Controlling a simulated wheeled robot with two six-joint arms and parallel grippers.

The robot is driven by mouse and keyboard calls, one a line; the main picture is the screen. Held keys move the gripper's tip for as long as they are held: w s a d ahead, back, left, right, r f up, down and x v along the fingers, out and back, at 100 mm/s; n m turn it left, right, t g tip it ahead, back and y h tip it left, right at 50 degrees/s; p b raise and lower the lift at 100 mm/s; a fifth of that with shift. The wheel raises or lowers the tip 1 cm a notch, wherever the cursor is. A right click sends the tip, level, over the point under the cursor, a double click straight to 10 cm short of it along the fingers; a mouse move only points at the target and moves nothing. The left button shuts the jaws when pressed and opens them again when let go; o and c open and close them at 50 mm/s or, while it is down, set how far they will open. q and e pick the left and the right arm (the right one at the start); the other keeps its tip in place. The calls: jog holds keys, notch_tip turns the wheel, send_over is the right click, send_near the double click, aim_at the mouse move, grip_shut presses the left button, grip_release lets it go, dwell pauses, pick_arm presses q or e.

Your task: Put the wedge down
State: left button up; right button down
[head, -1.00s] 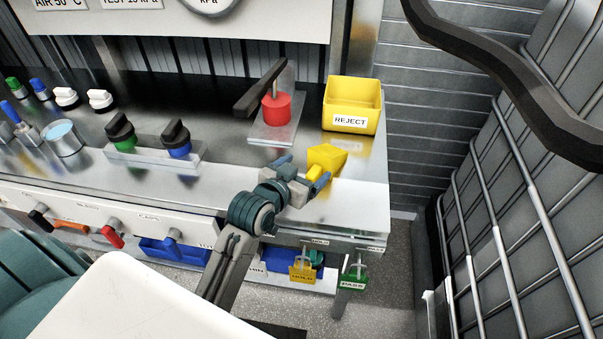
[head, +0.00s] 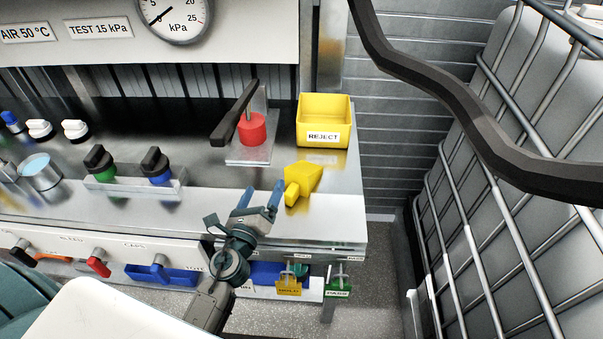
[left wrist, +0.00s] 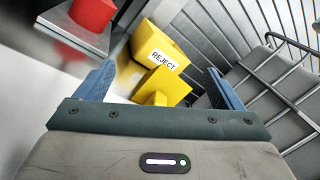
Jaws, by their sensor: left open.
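The yellow wedge (head: 303,183) rests on the steel bench top near its right front corner, in front of the yellow REJECT bin. My left gripper (head: 262,195) is open and empty, just left of the wedge and apart from it in the head view. In the left wrist view the wedge (left wrist: 163,87) shows ahead, between the blue fingers of my left gripper (left wrist: 160,85) and partly in front of the bin. My right gripper is in neither view.
The yellow REJECT bin (head: 324,121) stands behind the wedge. A red cylinder with a dark lever (head: 252,128) stands to its left on a plate. Green and blue knobs (head: 128,172) sit further left. A dark bent bar (head: 440,95) crosses the upper right.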

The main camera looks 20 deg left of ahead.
aim_at(296, 180)
pick_arm(q)
jog(key=d+f+m+h, duration=0.1)
jog(key=m, duration=0.1)
jog(key=d+f+m+h, duration=0.1)
jog(key=m, duration=0.2)
jog(key=s+f+m+g+h, duration=0.1)
jog(key=m, duration=0.2)
jog(key=shift+s+d+f+p, duration=0.1)
jog(key=shift+d+f+p, duration=0.1)
jog(key=shift+d+p, duration=0.2)
jog(key=shift+d+f+m, duration=0.1)
jog(key=shift+f+m, duration=0.1)
jog(key=shift+m, duration=0.3)
jog(key=w, duration=0.3)
jog(key=w+p, duration=0.1)
jog(key=shift+w+d, duration=0.35)
jog(key=w, duration=0.2)
jog(key=w+d+p, duration=0.1)
jog(key=w, duration=0.2)
jog(key=shift+w+d, duration=0.1)
jog(key=shift+w, duration=0.45)
jog(key=shift+s, duration=0.1)
jog(key=shift+c, duration=0.7)
jog(key=c, duration=1.1)
jog(key=shift+r, duration=0.1)
jog(key=shift+c, duration=0.6)
